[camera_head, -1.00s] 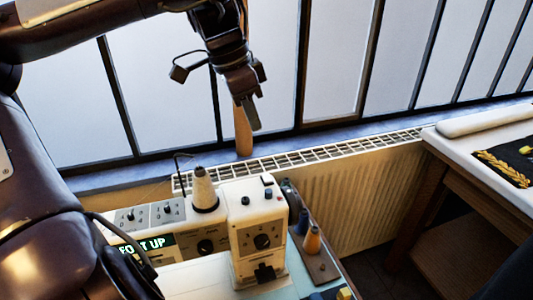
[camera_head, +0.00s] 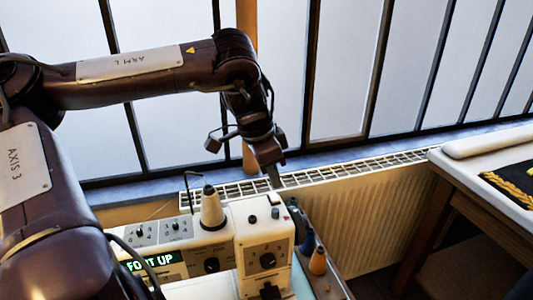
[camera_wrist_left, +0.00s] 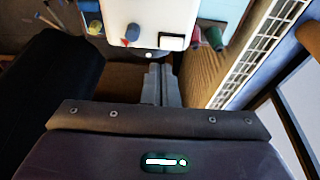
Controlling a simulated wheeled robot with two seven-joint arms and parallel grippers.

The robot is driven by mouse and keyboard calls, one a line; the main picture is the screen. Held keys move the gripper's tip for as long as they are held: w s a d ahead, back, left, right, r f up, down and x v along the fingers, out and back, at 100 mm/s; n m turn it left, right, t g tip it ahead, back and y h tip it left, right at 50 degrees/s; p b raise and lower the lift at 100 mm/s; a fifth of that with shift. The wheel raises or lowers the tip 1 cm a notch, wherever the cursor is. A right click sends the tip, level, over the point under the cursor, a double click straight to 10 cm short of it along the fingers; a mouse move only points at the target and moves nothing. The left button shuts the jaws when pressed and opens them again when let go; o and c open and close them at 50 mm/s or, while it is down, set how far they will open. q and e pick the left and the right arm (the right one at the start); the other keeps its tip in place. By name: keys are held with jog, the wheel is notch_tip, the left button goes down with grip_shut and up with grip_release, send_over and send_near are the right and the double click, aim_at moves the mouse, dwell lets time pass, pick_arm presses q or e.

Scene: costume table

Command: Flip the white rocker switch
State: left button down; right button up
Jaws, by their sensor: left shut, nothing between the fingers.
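The white rocker switch (camera_head: 265,199) sits in a dark frame on top of the sewing machine head (camera_head: 262,230), near its back edge. It also shows in the left wrist view (camera_wrist_left: 172,41), beyond the fingertips and slightly right. My left gripper (camera_head: 274,180) is shut and empty, pointing down above the back edge of the machine, close to the switch but apart from it. Its closed fingers also show in the left wrist view (camera_wrist_left: 162,78). I cannot tell which way the rocker is tipped. My right gripper is not in view.
A blue knob (camera_head: 252,219) sits near the switch, and a thread cone (camera_head: 212,208) stands to the left. A lit display (camera_head: 153,261) reads "FOOT UP". A radiator (camera_head: 365,215) runs behind under the window. Thread spools (camera_head: 318,261) stand to the right.

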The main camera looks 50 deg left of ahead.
aim_at(277, 203)
pick_arm(q)
notch_tip(277, 203, down, 2)
jog(key=shift+f, duration=0.9)
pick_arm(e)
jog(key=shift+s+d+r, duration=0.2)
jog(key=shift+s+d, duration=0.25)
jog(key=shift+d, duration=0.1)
pick_arm(q)
jog(key=shift+s+d+f, duration=0.1)
jog(key=shift+f, duration=0.1)
